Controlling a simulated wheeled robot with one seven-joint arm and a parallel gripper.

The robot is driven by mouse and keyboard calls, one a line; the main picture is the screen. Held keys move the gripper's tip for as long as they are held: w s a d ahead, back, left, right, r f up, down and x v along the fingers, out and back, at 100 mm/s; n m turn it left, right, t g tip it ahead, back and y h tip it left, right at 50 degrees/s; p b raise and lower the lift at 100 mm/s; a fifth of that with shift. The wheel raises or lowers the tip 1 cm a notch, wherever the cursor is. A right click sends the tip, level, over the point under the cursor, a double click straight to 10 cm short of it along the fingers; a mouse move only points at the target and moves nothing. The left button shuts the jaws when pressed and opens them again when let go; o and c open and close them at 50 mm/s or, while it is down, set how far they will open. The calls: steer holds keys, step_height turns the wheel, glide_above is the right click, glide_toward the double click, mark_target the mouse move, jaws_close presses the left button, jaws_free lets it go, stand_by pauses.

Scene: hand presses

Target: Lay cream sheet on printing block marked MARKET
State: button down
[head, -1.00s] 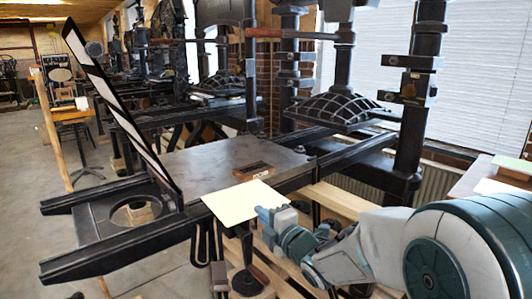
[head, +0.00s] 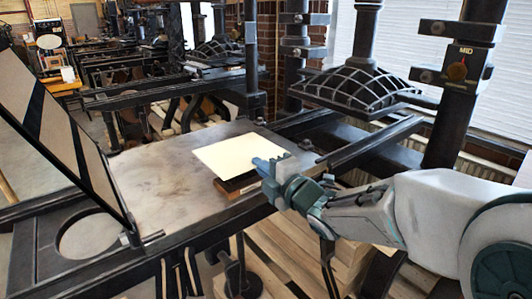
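The cream sheet (head: 236,154) is held out flat by its right edge in my gripper (head: 268,168). The fingers are shut on that edge. The sheet is over the flat grey bed (head: 160,188) of the nearest press and covers most of a dark-topped wooden block (head: 242,188). Only the block's front edge shows, below the sheet's near side. Its marking cannot be read here. I cannot tell whether the sheet touches the block or hovers just above it.
A hinged frame (head: 70,135) stands tilted up at the bed's left end. A ribbed black platen (head: 358,88) hangs beyond the bed to the right, beside a dark upright column (head: 470,75). Rails run along the bed. More presses stand behind.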

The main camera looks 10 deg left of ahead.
step_height(320, 180, down, 7)
steer(key=b, duration=0.5)
steer(key=shift+r, duration=0.15)
stand_by(0.5)
steer(key=c, duration=1.5)
jaws_free()
steer(key=shift+c, duration=0.2)
steer(key=shift+o, duration=0.5)
steer(key=shift+s, duration=0.1)
steer(key=shift+b+v, duration=0.3)
steer(key=shift+v, duration=2.6)
